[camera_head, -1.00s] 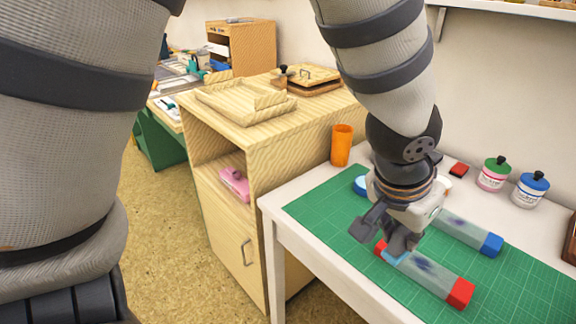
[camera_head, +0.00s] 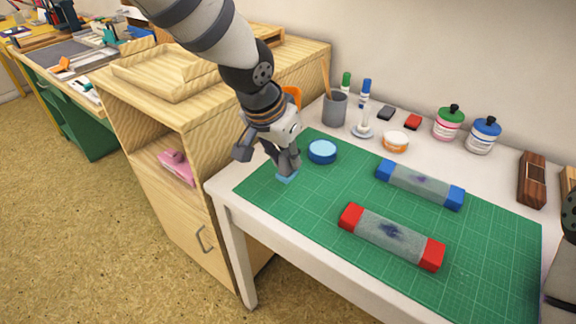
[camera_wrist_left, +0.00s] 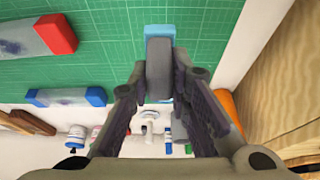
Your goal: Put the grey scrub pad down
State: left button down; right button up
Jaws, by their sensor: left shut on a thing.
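My left gripper (camera_head: 280,157) is shut on the scrub pad (camera_head: 288,175) over the left end of the green cutting mat (camera_head: 290,220). The pad's light blue part shows below the fingers, low at the mat; I cannot tell whether it touches. In the left wrist view, the pad (camera_wrist_left: 158,32) sticks out past a grey block between the fingers, with green mat around it. The fingers hide much of the pad.
A round blue tin (camera_head: 322,151) is just right of my gripper. Cup, markers and bottles line the back. The mat's front left is clear.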

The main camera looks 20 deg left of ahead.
pick_arm(q)
jog(key=shift+w+a+f, duration=0.25)
jog(key=shift+w+f, duration=0.5)
jog(key=shift+f, duration=0.25)
jog(key=shift+w+a+f+b, duration=0.1)
jog(key=shift+w+f+b, duration=0.1)
jog(key=shift+f, duration=0.7)
jog(key=shift+w+a+f+b, duration=0.1)
jog(key=shift+w+f+b, duration=0.05)
jog(key=shift+f, duration=0.7)
pick_arm(e)
jog(key=shift+s+f+g, duration=0.3)
jog(key=shift+s+f, duration=0.25)
jog(key=shift+f, duration=0.05)
pick_arm(q)
jog(key=shift+f, duration=0.15)
jog(key=c, duration=1.5)
grip_release()
